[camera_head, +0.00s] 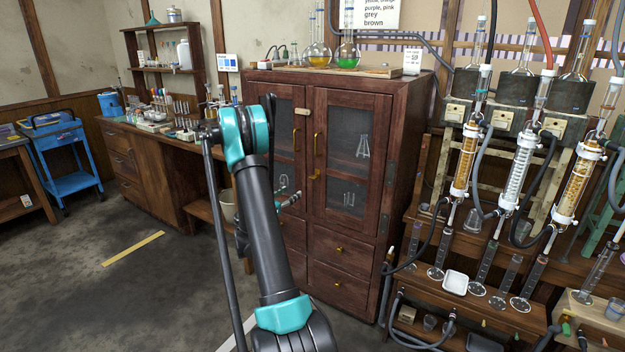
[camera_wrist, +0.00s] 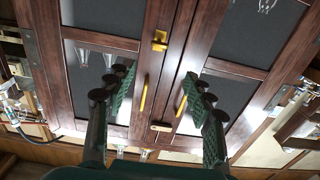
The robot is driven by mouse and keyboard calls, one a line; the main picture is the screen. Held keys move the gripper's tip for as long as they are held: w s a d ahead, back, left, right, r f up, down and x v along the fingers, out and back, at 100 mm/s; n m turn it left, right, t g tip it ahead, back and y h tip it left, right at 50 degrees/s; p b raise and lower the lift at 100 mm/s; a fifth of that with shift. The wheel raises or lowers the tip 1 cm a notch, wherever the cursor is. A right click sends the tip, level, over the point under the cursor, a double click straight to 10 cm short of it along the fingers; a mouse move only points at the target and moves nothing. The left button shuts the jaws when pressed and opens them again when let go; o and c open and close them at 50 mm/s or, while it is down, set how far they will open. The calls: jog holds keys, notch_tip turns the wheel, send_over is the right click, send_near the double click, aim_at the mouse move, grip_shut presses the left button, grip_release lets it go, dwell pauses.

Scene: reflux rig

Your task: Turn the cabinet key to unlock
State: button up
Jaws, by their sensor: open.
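A dark red-brown wooden cabinet (camera_head: 391,130) has two glass-paned doors. A small brass key in its lock (camera_head: 314,175) sits on the right door's inner edge, below the door handle. In the wrist view, which shows the cabinet upside down, the brass key and lock (camera_wrist: 160,40) are at upper middle. My gripper (camera_wrist: 160,75) is open and empty, its dark green fingers spread on either side of the door seam. The key lies beyond the fingertips and apart from them. In the head view my arm partly hides the gripper and the left door.
Glass flasks (camera_head: 347,52) stand on the cabinet top. A rig of glass condensers (camera_head: 515,170) and hoses is close on the right. A workbench (camera_head: 150,165) is left; floor there is open.

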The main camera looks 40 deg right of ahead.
aim_at(313, 176)
jog(key=x, duration=1.7)
jog(key=shift+d, duration=0.15)
jog(key=c, duration=1.2)
